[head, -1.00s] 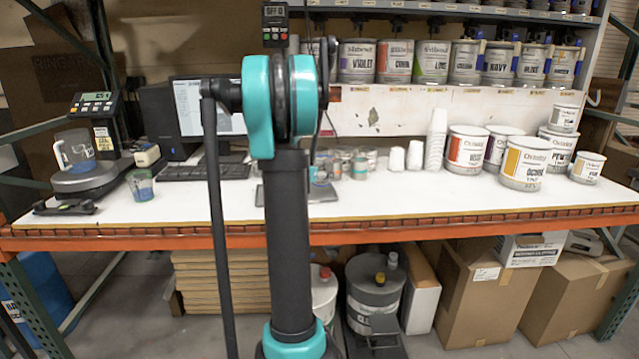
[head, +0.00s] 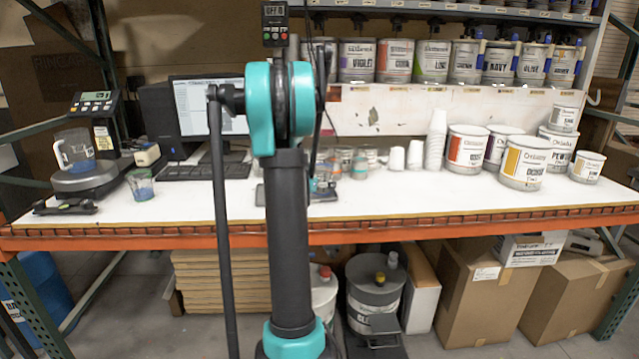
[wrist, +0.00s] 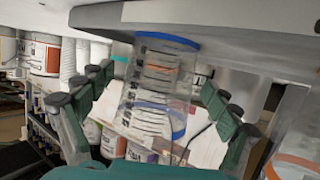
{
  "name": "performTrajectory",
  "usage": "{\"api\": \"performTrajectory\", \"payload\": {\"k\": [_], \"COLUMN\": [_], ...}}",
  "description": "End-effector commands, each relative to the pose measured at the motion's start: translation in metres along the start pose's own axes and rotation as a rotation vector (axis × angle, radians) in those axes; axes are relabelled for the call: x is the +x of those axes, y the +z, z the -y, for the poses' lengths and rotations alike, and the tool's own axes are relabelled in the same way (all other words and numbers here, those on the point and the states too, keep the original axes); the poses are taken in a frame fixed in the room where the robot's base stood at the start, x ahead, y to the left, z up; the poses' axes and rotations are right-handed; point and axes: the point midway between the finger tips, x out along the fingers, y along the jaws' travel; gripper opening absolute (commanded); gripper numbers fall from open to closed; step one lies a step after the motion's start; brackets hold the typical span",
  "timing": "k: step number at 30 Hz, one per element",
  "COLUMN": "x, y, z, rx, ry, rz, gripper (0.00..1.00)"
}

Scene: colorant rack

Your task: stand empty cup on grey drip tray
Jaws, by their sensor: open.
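Clear cups with printed marks stand in a cluster (head: 345,160) at the middle of the bench in the head view; I cannot tell there which is empty. The grey drip tray (head: 323,195) lies at the bench middle, partly hidden behind my arm. My gripper is mostly hidden behind my arm in the head view. In the wrist view, where the scene appears upside down, my gripper (wrist: 160,100) is open, its fingers spread left and right. A clear printed cup with a blue band (wrist: 160,75) shows between them, apparently untouched. Another blue ring (wrist: 178,120) shows below it.
White cup stacks (head: 436,140) and paint cans (head: 525,165) stand to the right. A scale with a clear jug (head: 75,150), a blue-tinted cup (head: 141,185) and a keyboard (head: 205,171) are at left.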

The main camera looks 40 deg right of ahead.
Motion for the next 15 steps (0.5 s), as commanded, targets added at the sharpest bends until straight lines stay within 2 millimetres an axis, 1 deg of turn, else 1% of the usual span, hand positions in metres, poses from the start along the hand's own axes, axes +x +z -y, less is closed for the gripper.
{"api": "performTrajectory", "payload": {"k": [6, 8, 11, 15], "x": [-0.001, -0.005, -0.017, -0.043], "y": [-0.002, -0.002, -0.002, -0.002], "z": [0.0, 0.0, 0.0, 0.001], "rx": [0.0, 0.0, -0.001, -0.001], "ry": [0.0, -0.001, -0.001, -0.003], "rz": [0.0, 0.0, 0.0, 0.0], "gripper": [0.89, 0.89, 0.89, 0.89]}}
